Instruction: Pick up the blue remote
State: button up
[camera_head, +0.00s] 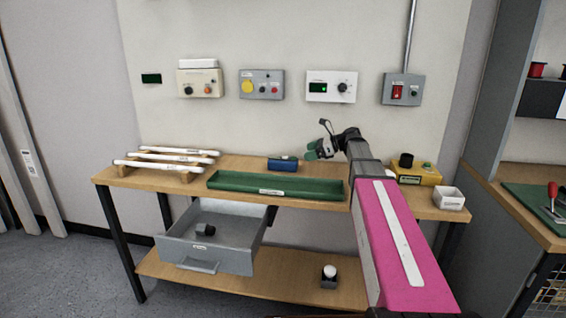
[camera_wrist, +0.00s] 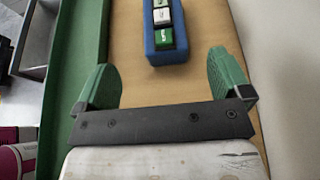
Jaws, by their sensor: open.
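The blue remote (camera_head: 283,163) lies on the wooden workbench behind the green tray in the head view. In the wrist view the blue remote (camera_wrist: 165,32) shows at the top, with green and white buttons on its face; its far end is cut off by the frame edge. My gripper (camera_head: 312,150) is just right of the remote in the head view, above the bench. In the wrist view my gripper (camera_wrist: 170,75) is open and empty, its two green fingers spread wide. The remote is beyond the fingertips, between their lines, and apart from them.
A green tray (camera_head: 275,190) runs along the bench front; its edge lies left of my gripper in the wrist view. White rods (camera_head: 160,164) rest on wooden holders at left. A yellow box (camera_head: 417,175) and white container (camera_head: 449,198) stand at right. A grey drawer (camera_head: 215,240) hangs open below.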

aim_at(287, 157)
jog(key=x, duration=1)
jog(key=shift+w+a, duration=0.2)
jog(key=shift+a, duration=0.1)
jog(key=shift+r, duration=0.1)
jog(key=shift+c, duration=0.4)
jog(key=c, duration=1)
